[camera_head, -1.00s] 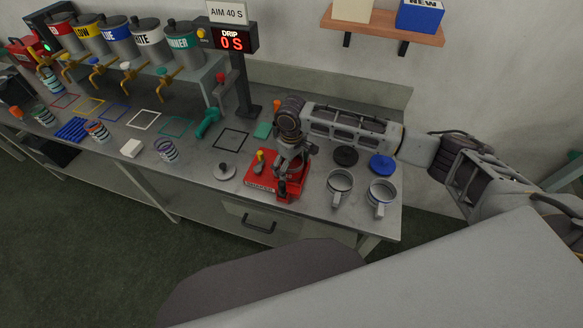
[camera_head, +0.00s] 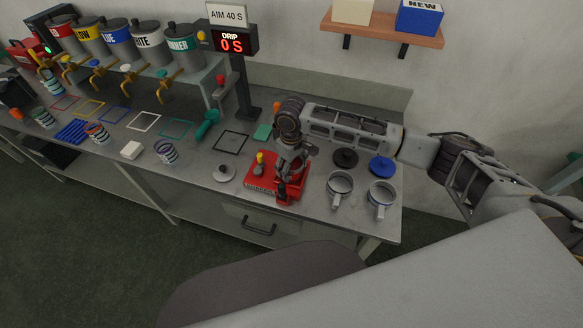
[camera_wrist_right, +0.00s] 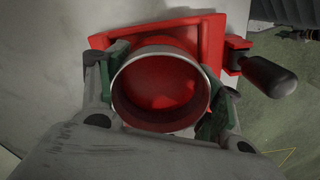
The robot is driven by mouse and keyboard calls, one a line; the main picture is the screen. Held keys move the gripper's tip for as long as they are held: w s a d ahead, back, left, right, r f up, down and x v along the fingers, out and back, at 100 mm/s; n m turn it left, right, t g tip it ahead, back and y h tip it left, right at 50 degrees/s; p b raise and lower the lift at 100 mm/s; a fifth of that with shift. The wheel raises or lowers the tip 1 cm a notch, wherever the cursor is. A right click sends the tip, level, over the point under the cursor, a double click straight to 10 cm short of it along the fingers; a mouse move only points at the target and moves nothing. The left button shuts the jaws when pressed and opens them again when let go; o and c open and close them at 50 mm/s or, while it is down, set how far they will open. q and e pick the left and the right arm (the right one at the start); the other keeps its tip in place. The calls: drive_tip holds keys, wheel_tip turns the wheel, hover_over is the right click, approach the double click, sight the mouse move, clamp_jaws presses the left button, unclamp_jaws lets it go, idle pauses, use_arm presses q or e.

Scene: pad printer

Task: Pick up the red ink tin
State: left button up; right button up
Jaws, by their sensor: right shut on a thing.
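The red ink tin (camera_wrist_right: 160,112) shows in the right wrist view as a round tin with a red inside and a pale rim. My right gripper (camera_wrist_right: 163,95) has its green-padded fingers on either side of the tin and is shut on it. The tin is over a red plate (camera_wrist_right: 215,45), which belongs to the red device (camera_head: 259,187) on the bench in the head view. I cannot tell whether the tin still touches the plate. In the head view my right gripper (camera_head: 291,172) hides most of the tin. My left gripper is not in view.
Two grey mugs (camera_head: 340,186) (camera_head: 382,194) and a blue lid (camera_head: 382,166) lie to the right. The drip display post (camera_head: 243,90) stands behind. A black handle (camera_wrist_right: 268,76) juts beside the tin.

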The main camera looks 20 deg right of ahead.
wheel_tip(320, 180, up, 10)
drive_tip(key=shift+f, duration=0.15)
idle(0.6)
